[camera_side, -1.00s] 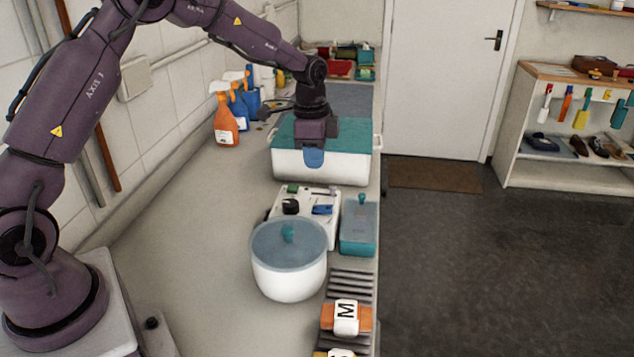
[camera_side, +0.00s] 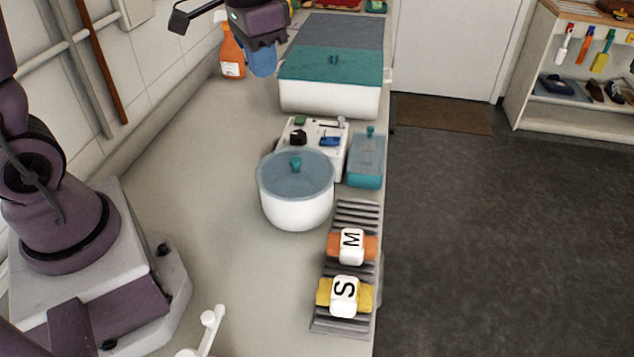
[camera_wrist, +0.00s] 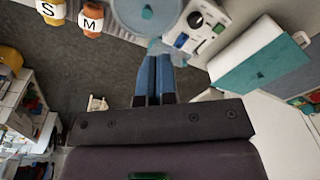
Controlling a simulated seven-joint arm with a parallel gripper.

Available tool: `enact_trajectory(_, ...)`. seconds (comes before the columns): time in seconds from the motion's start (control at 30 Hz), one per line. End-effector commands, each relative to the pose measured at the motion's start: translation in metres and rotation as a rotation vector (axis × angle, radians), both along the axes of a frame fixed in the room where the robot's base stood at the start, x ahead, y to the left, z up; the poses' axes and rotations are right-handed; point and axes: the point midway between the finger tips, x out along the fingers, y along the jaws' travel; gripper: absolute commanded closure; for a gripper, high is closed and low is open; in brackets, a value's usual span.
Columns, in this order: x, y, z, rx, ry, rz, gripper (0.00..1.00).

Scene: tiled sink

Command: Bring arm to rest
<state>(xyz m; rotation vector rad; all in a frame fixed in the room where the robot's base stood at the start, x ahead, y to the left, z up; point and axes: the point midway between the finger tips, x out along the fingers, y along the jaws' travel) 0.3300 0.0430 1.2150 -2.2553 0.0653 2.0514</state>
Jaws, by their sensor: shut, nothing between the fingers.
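My gripper (camera_side: 263,66) is at the upper left of the side view, raised over the counter beside the orange spray bottle (camera_side: 231,55). It holds nothing. In the wrist view its blue fingers (camera_wrist: 154,80) are pressed together. The fingers are clear of the white box with the teal lid (camera_side: 330,92), which stands to their right. The upper part of my arm is out of the side view.
A white pot with a blue-grey lid (camera_side: 296,195) stands mid-counter, beside a white panel with knobs (camera_side: 312,145) and a teal box (camera_side: 366,160). Orange M (camera_side: 351,246) and yellow S (camera_side: 345,296) blocks sit on a ribbed rack at the right edge. Left-centre counter is bare.

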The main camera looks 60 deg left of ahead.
Motion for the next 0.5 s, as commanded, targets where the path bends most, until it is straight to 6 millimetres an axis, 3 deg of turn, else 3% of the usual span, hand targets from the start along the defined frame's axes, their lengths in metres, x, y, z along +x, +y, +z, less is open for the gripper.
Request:
enact_trajectory(0.1,-0.041,-0.013,0.021,0.001,-0.079,0.078,1.0)
enact_trajectory(0.3,-0.1,-0.029,0.037,-0.026,-0.215,0.145,1.0)
enact_trajectory(0.5,-0.131,-0.038,0.048,-0.05,-0.333,0.114,1.0)
